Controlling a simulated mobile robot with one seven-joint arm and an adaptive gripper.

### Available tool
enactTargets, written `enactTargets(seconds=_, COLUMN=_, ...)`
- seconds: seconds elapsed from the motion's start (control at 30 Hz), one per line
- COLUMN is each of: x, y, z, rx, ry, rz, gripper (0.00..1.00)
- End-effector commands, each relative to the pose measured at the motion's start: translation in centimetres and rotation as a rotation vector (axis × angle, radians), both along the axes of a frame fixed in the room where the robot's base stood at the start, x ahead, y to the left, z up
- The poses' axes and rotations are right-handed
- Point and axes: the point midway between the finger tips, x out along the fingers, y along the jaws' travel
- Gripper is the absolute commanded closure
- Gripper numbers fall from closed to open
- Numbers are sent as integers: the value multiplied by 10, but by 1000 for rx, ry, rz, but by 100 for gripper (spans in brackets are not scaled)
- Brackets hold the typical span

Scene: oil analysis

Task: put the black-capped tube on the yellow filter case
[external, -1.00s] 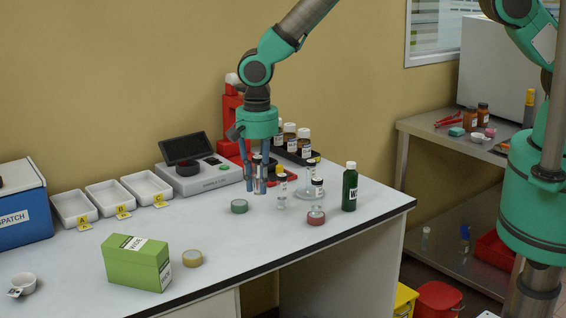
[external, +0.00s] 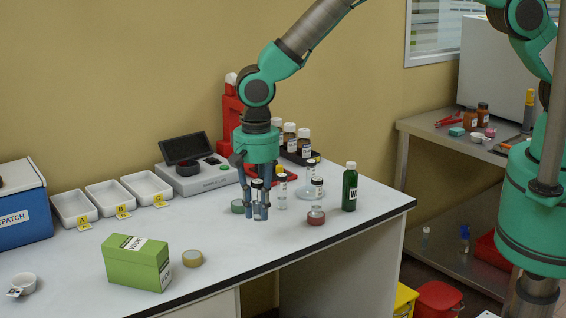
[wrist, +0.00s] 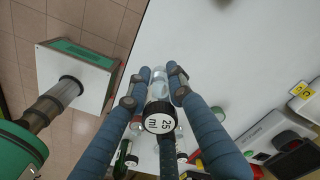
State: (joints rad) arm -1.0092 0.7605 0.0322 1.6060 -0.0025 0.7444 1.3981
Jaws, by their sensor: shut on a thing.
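The black-capped tube (external: 257,196) is upright between the fingers of my gripper (external: 256,212), which is shut on it. In the wrist view its dark cap with a white "25 ml" top (wrist: 160,122) faces the camera, and its clear body (wrist: 158,78) shows between the fingertips (wrist: 155,96). I cannot tell its exact height above the table. The yellow filter case (external: 193,258) is a low round tan-yellow disc lying on the table, left of my gripper and nearer the front, with nothing on it.
A green box (external: 137,262) stands just left of the yellow case. A red round case (external: 316,217), other vials (external: 281,190) and a green bottle (external: 350,188) stand to the right. The table between gripper and yellow case is clear.

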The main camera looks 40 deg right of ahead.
Motion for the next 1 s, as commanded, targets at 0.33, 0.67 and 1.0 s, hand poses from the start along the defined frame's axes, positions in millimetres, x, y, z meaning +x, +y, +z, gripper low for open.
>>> enactTargets(seconds=0.33, x=-36, y=21, z=-7, rx=-1, ry=0, rz=63, gripper=100)
enactTargets(seconds=0.67, x=-35, y=21, z=-7, rx=-1, ry=0, rz=63, gripper=100)
enactTargets(seconds=1.0, x=-21, y=45, z=-10, rx=-1, ry=0, rz=63, gripper=100)
